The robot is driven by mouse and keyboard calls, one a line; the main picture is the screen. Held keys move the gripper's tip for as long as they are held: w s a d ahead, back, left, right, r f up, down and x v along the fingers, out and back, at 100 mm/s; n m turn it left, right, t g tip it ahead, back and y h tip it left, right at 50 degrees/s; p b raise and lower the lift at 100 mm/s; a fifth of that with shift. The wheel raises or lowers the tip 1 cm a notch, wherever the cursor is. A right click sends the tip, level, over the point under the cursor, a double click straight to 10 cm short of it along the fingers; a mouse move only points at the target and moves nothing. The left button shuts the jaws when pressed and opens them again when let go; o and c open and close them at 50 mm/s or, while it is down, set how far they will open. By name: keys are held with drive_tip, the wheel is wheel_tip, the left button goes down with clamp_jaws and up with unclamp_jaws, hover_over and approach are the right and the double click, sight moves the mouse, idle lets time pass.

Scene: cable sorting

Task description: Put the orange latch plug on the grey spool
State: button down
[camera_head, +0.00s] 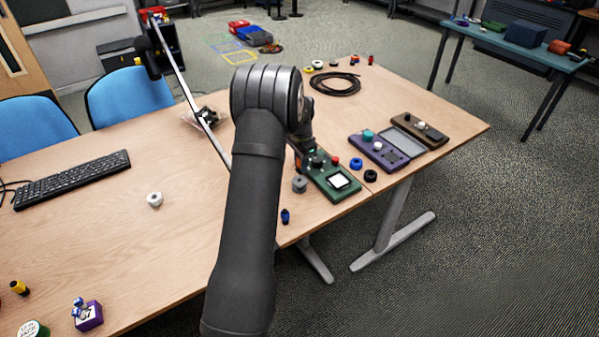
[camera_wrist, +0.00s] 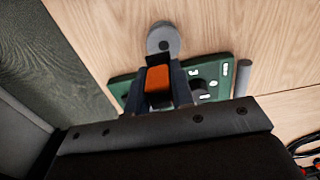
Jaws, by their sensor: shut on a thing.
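My gripper (camera_wrist: 160,88) is shut on the orange latch plug (camera_wrist: 158,84), which has a dark end and shows between the two fingers in the wrist view. In the head view a bit of the orange plug (camera_head: 297,160) shows beside my arm, which hides most of the gripper. A grey spool (camera_wrist: 164,42), round with a dark centre, lies just beyond the plug in the wrist view. In the head view this grey spool (camera_head: 299,184) sits on the table beside the green board. I cannot tell the plug's height above the board.
The green board (camera_head: 335,183) lies beneath and beside the gripper. A paler grey ring-like piece (camera_head: 155,199) lies at left. Blue (camera_head: 356,163) and black (camera_head: 370,175) rings, a purple case (camera_head: 382,148) and a brown board (camera_head: 420,130) are at right.

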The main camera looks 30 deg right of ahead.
sight(299, 171)
drive_tip(key=shift+w+a+f, duration=0.1)
drive_tip(key=shift+w+f, duration=0.2)
drive_tip(key=shift+f, duration=1.9)
drive_tip(key=shift+f, duration=0.1)
drive_tip(key=c, duration=1.3)
unclamp_jaws()
drive_tip(key=shift+o, duration=0.2)
wheel_tip(299, 171, up, 12)
drive_tip(key=shift+r, duration=0.1)
drive_tip(key=shift+f, duration=4.2)
